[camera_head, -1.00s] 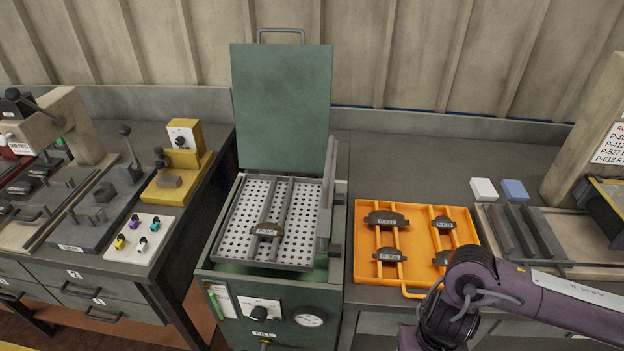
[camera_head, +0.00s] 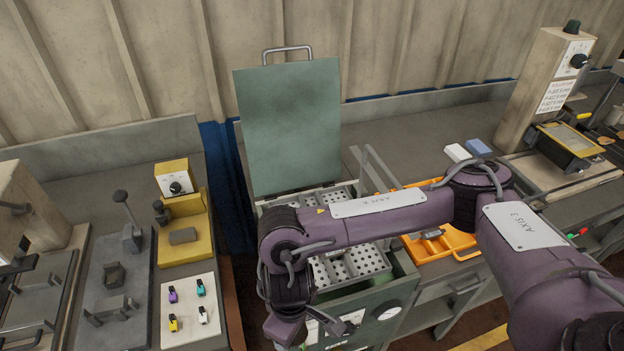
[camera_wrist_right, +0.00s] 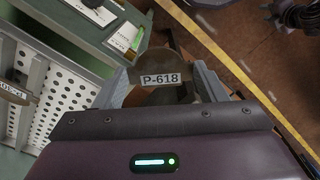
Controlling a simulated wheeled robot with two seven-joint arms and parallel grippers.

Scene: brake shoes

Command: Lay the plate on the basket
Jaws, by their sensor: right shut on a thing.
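My right gripper (camera_wrist_right: 165,88) is shut on a dark plate labelled P-618 (camera_wrist_right: 158,66), which sits between its two fingers. In the wrist view the plate is over the front side of the green machine, off to the right of the perforated basket (camera_wrist_right: 63,88). In the head view the basket (camera_head: 368,262) sits inside the open green machine, partly hidden by my right arm. Another labelled piece (camera_wrist_right: 14,92) shows at the basket in the wrist view. In the head view the held plate cannot be made out. My left gripper is not in view.
The machine's green lid (camera_head: 290,125) stands open behind the basket. An orange tray (camera_head: 465,240) is to its right, largely hidden by my arm. A yellow device (camera_head: 182,225) and a white board with coloured knobs (camera_head: 189,312) stand on the left bench.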

